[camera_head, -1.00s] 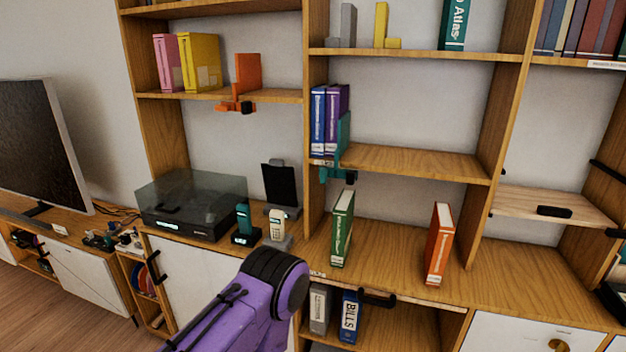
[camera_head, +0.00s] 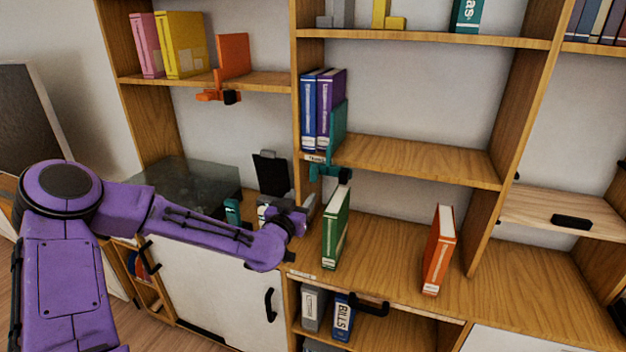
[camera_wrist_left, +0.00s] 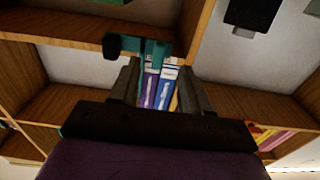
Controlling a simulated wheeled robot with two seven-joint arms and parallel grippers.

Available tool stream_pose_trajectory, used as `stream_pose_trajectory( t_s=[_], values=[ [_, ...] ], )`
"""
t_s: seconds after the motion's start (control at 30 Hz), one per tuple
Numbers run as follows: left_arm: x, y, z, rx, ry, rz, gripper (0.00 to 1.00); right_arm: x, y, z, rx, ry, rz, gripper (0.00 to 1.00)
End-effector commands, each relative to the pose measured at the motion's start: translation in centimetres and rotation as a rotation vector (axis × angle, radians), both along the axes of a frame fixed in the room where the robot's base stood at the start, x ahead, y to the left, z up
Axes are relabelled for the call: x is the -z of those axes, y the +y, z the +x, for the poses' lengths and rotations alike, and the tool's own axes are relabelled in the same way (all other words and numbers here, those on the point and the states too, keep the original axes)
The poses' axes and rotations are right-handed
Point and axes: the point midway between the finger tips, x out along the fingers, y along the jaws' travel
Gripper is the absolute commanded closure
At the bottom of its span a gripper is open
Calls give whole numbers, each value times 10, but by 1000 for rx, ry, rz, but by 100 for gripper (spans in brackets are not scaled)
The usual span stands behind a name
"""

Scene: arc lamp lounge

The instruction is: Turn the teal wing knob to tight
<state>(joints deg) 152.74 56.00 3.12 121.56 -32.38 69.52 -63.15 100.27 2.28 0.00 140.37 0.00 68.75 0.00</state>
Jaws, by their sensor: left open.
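A teal bookend (camera_head: 338,122) stands against blue and purple books on the middle shelf. Its teal clamp with the wing knob (camera_head: 320,171) hangs under the shelf's left front edge, with a dark block at its right. The knob's exact shape and angle are too small to tell. The teal clamp also shows in the left wrist view (camera_wrist_left: 150,46), just beyond the fingertips. My left gripper (camera_head: 306,206) is below the clamp, apart from it. In the left wrist view its two fingers (camera_wrist_left: 160,84) are spread with nothing between them. My right gripper is out of view.
A green book (camera_head: 336,228) stands close right of my left gripper on the counter, and an orange book (camera_head: 439,249) farther right. A black device on a stand (camera_head: 271,173) is behind the gripper. An orange bookend clamp (camera_head: 217,95) is on the upper left shelf.

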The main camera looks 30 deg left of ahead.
Motion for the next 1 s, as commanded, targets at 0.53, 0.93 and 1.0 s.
stream_pose_trajectory(
  t_s=[0.53, 0.93, 1.0],
  values=[
    [2, 24, 92, -2, 6, 0, 53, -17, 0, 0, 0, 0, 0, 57],
    [2, 24, 96, -2, 4, -3, 86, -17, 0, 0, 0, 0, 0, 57],
    [2, 24, 96, -2, 4, -3, 100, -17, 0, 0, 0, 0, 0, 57]
  ],
)
